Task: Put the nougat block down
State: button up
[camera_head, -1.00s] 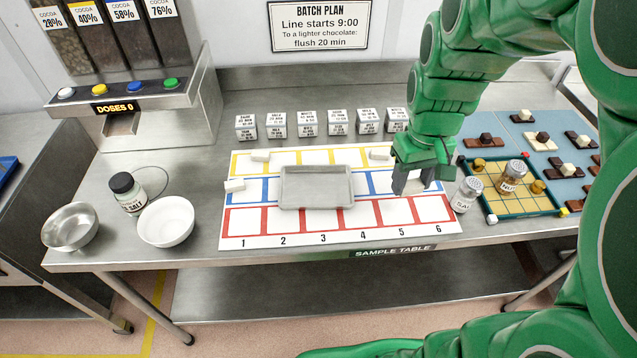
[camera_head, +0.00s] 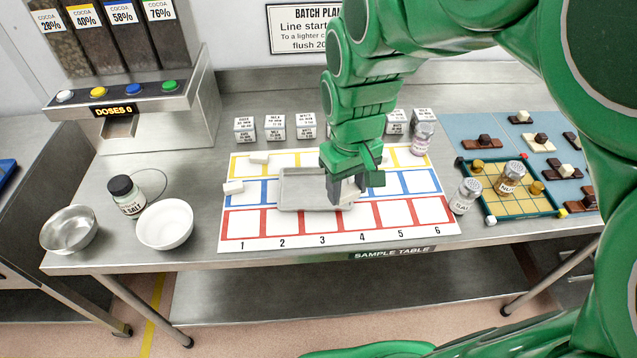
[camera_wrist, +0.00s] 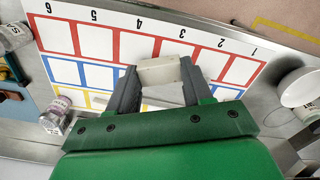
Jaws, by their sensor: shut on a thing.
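My gripper (camera_head: 345,193) is shut on a small cream-white nougat block (camera_wrist: 158,71), held between the two grey fingertips in the wrist view. In the head view the block is partly hidden by the fingers. The gripper is over the right end of a shallow grey metal tray (camera_head: 288,203) on the sample board (camera_head: 235,235). I cannot tell how high the block is above the tray or board.
White labelled cubes (camera_head: 275,127) line the back. A pink-labelled jar (camera_head: 422,139) and a shaker (camera_head: 466,195) stand at the right, beside a yellow grid tray (camera_head: 510,203). A white bowl (camera_head: 165,224) stands at the left. Several board cells are empty.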

jog(key=w+f, duration=0.3)
jog(key=w, duration=0.1)
jog(key=w+a+f, duration=0.1)
jog(key=w+f, duration=0.2)
jog(key=w, duration=0.1)
jog(key=w+a+f, duration=0.1)
jog(key=w+f, duration=0.2)
jog(key=w, duration=0.2)
jog(key=shift+w+f, duration=0.2)
jog(key=shift+f, duration=1.75)
jog(key=shift+f, duration=0.15)
jog(key=o, duration=1)
